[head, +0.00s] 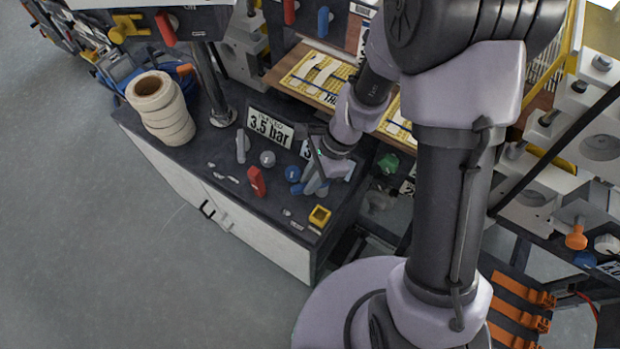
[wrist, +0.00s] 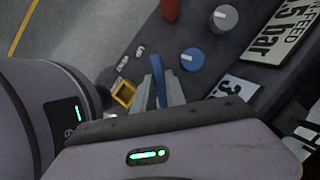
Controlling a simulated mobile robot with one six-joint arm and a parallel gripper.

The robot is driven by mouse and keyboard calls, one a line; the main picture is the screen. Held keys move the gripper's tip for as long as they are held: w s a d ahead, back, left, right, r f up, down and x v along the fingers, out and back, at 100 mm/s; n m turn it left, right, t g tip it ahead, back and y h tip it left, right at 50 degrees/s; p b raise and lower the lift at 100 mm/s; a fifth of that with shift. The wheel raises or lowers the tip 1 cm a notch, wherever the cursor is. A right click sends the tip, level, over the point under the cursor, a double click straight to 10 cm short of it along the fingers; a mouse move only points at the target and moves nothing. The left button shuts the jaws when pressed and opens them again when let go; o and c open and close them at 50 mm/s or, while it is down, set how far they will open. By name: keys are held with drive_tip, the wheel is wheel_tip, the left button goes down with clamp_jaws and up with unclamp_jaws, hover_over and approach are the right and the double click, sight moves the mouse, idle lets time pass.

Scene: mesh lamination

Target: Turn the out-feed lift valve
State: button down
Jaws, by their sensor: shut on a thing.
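The out-feed lift valve appears to be the blue lever (wrist: 156,82) on the dark console top; its small label is too blurred to read. In the wrist view the lever stands up between the fingers of my gripper (wrist: 165,98). My gripper is shut on the lever. In the head view my gripper (head: 312,186) is low over the console's right part, and the lever is mostly hidden by the fingers.
A red lever (head: 257,181), a grey knob (head: 267,158) and a blue knob (head: 292,173) stand close to my gripper. A yellow square fitting (head: 319,215) sits at the console's front right. A "3.5 bar" sign (head: 268,128) and stacked rolls (head: 160,105) are farther left.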

idle(0.8)
drive_tip(key=n, duration=0.1)
drive_tip(key=n+g+p, duration=0.1)
drive_tip(key=n, duration=0.1)
drive_tip(key=s+n+p, duration=0.1)
drive_tip(key=n, duration=0.1)
drive_tip(key=shift+s+d+r+g+h, duration=0.1)
drive_tip(key=shift+d+g+h, duration=0.15)
drive_tip(key=shift+g+h, duration=0.15)
drive_tip(key=n, duration=0.1)
drive_tip(key=n+p, duration=0.1)
drive_tip(key=n+g+h, duration=0.1)
drive_tip(key=shift+s+d+n+p, duration=0.3)
drive_tip(key=shift+s+d, duration=0.05)
drive_tip(key=n, duration=0.1)
drive_tip(key=n+h+p, duration=0.1)
drive_tip(key=d+n, duration=0.1)
drive_tip(key=n, duration=0.1)
drive_tip(key=shift+s+g+p, duration=0.25)
drive_tip(key=shift+g+p, duration=0.05)
drive_tip(key=shift+d+n+h+p, duration=0.25)
drive_tip(key=shift+n+h, duration=0.15)
drive_tip(key=shift+n, duration=0.4)
drive_tip(key=shift+d+n+h+p, duration=0.2)
drive_tip(key=shift+n+h, duration=0.2)
drive_tip(key=shift+n, duration=0.4)
drive_tip(key=c, duration=1.4)
unclamp_jaws()
drive_tip(key=shift+o, duration=0.2)
